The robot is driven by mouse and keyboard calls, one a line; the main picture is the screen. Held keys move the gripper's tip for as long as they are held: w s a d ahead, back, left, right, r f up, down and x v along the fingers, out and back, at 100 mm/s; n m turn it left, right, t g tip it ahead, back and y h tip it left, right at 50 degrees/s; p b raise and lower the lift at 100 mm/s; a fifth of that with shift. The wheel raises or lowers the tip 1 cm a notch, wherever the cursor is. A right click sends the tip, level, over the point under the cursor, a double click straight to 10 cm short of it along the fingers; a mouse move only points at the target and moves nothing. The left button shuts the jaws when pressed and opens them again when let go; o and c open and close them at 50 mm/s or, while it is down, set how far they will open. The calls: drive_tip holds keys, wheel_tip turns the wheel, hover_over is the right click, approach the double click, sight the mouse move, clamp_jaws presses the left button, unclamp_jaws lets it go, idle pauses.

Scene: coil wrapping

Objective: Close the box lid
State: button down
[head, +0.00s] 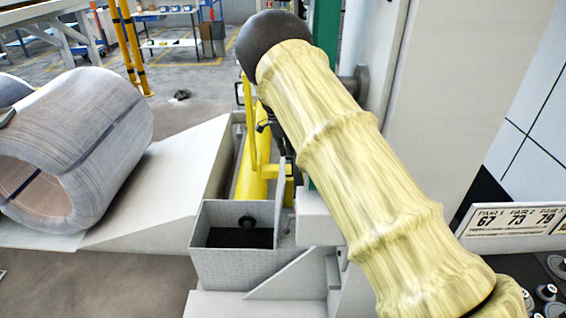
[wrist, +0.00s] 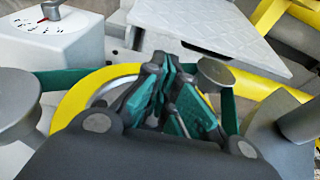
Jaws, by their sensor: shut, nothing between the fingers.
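A grey metal box (head: 235,267) stands at the lower middle of the head view. In the head view my sleeved arm largely hides the gripper.
A large wrapped coil (head: 85,140) rests at the left beside a pale sloped block (head: 165,185). Yellow bars (head: 252,145) rise behind the box. A yellow ring (wrist: 82,98) and a white housing (wrist: 60,50) are close to the gripper. A pale column stands at the right.

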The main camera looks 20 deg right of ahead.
drive_tip(key=p+x, duration=0.4)
drive_tip(key=x, duration=0.5)
drive_tip(key=shift+f, duration=0.3)
drive_tip(key=shift+a+b, duration=0.3)
drive_tip(key=shift+a, duration=0.05)
